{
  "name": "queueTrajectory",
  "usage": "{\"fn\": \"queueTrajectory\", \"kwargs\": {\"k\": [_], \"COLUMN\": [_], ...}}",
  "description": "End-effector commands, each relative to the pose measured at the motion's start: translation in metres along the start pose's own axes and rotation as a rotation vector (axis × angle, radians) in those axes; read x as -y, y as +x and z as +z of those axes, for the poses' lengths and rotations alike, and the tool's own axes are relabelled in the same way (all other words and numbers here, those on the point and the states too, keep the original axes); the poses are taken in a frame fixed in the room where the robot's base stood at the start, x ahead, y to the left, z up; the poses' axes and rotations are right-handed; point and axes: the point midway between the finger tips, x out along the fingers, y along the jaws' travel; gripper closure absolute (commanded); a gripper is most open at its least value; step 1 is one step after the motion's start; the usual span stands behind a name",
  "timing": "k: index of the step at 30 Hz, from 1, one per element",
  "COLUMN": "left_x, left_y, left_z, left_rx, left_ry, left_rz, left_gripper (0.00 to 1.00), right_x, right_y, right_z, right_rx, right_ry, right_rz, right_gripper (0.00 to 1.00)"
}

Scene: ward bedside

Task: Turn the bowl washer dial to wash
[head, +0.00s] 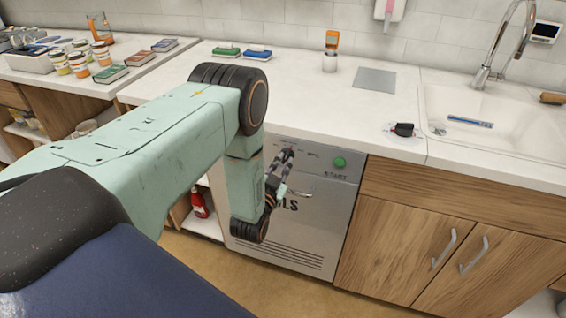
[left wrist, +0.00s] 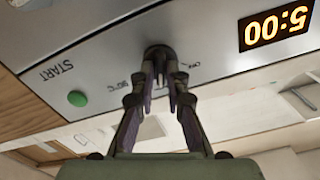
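The bowl washer (head: 300,235) is a grey front panel under the counter, with a green start button (head: 339,162) that also shows in the left wrist view (left wrist: 78,99). Its dark round dial (left wrist: 157,51) shows upside down in the left wrist view, with small printed marks around it. My left gripper (left wrist: 160,68) has its fingertips close together on the dial's two sides and looks shut on it. The dial's pointer is hidden by the fingers, so its setting cannot be read. In the head view my left gripper (head: 287,157) partly covers the panel. My right gripper is not in view.
A lit display reading 5:00 (left wrist: 276,28) sits beside the dial. A sink (head: 490,110) is right.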

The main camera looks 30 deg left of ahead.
Motion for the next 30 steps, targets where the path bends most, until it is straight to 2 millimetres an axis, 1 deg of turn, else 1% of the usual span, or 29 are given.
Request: {"fn": "queueTrajectory", "kwargs": {"k": [1, 6, 14, 17, 20, 27, 30], "left_x": [0.000, 0.000, 0.000, 0.000, 0.000, 0.000, -0.001], "left_y": [0.000, 0.001, 0.001, -0.005, -0.018, -0.069, -0.087], "left_z": [0.000, -0.001, -0.002, -0.001, -0.001, 0.000, 0.000], "left_rx": [-0.001, -0.003, -0.004, -0.003, -0.001, 0.002, 0.000], "left_ry": [0.000, -0.001, -0.001, -0.001, -0.001, -0.001, -0.001], "left_rz": [0.000, -0.001, -0.001, -0.001, -0.001, 0.001, 0.001], "left_gripper": [0.80, 0.67, 0.67, 0.67, 0.67, 0.67, 0.67], "right_x": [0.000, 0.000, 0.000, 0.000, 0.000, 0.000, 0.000], "right_y": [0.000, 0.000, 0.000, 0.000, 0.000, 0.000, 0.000], "right_z": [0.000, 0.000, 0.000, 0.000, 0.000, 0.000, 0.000], "right_rx": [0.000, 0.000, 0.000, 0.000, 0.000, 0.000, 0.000], "right_ry": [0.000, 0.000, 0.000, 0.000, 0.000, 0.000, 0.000], "right_rz": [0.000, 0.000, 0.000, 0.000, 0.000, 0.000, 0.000], "right_gripper": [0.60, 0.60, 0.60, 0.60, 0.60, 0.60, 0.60]}}
